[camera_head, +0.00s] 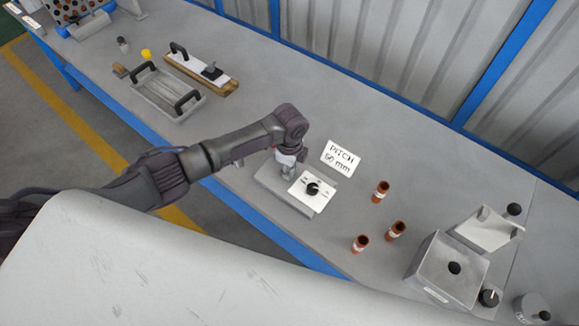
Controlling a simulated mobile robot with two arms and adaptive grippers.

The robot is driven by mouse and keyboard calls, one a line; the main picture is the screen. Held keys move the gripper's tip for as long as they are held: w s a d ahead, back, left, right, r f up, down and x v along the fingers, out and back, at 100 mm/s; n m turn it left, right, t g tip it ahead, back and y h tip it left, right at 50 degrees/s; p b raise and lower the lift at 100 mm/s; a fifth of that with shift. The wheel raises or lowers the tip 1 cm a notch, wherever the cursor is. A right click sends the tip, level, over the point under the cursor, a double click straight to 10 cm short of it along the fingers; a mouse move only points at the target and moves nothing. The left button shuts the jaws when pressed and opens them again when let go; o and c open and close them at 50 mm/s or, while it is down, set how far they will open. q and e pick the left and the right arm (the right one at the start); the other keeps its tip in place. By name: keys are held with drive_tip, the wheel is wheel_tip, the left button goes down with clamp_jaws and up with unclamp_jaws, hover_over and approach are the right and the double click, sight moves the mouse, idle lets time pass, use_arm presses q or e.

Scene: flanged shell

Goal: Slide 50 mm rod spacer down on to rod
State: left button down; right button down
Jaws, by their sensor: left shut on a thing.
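My left gripper (288,165) points down over the left end of a grey block (268,192). It is shut on a small piece that it mostly hides, taken to be the rod spacer. The rod is not clearly visible beneath it, and I cannot tell whether the piece is around the rod. Three brown tubular spacers with pale bands stand upright on the bench: one at the back (381,191), one in the middle (396,230) and one in front (360,244). My right gripper is not in view.
A white plate with a black knob (312,189) lies on the block. A grey box (447,271) is at the right. A handled tray (165,92) and a wooden board (202,75) lie back left.

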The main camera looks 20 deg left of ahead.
use_arm(q)
drive_tip(key=shift+f, duration=0.4)
drive_tip(key=c, duration=0.8)
unclamp_jaws()
wheel_tip(320, 180, up, 12)
drive_tip(key=shift+r, duration=0.1)
